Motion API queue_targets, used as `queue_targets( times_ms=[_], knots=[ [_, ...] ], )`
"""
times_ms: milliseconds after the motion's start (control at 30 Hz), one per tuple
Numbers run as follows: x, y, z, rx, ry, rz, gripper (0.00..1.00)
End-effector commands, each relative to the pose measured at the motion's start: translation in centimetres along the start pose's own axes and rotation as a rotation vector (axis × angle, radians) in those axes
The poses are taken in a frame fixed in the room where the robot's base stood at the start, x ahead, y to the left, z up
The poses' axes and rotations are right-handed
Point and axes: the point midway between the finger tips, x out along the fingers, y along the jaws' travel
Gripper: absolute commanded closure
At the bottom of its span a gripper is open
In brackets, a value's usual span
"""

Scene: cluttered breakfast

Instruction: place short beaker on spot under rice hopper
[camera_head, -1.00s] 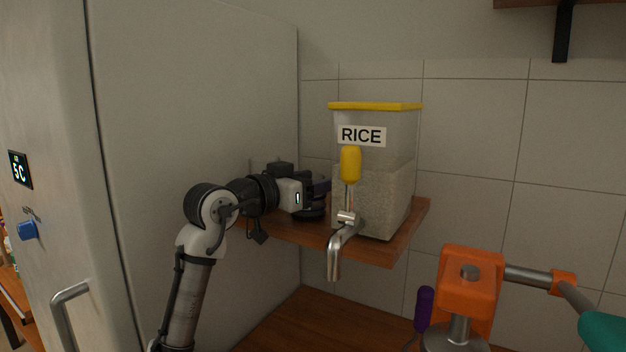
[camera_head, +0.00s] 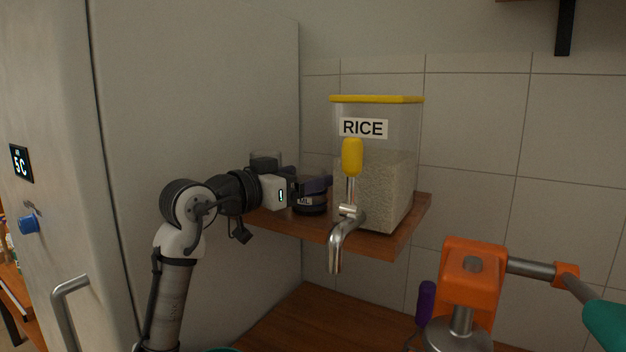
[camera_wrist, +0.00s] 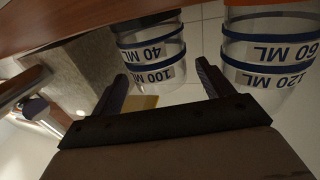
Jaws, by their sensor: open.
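The rice hopper (camera_head: 385,180) stands on a wooden shelf, with its metal spout (camera_head: 337,250) hanging over the front edge. A clear beaker with dark bands (camera_head: 310,204) stands left of it on the shelf. In the wrist view a beaker marked 40 ML and 100 ML (camera_wrist: 150,62) shows upside down beyond my fingers, roughly between them. My gripper (camera_wrist: 160,85) is open beside the nearer beaker; contact cannot be told. The spot is not visible.
A tall grey fridge side (camera_head: 200,100) bounds the shelf on the left. The wooden shelf (camera_head: 375,248) has a bare front edge. An orange clamp-like device (camera_head: 472,285) stands at lower right. The counter (camera_head: 320,325) below the spout looks clear where visible.

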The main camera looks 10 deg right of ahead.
Motion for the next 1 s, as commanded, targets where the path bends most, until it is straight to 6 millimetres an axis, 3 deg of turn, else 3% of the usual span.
queue_targets(
  times_ms=[200, 400, 1000],
  knots=[
    [-4.9, -0.1, 0.3, 0.001, 0.001, -0.003, 0.21],
    [-7.7, 0.0, 0.1, 0.001, 0.001, -0.001, 0.21],
    [-8.4, 0.0, 0.0, 0.001, 0.0, 0.0, 0.21]
  ],
)
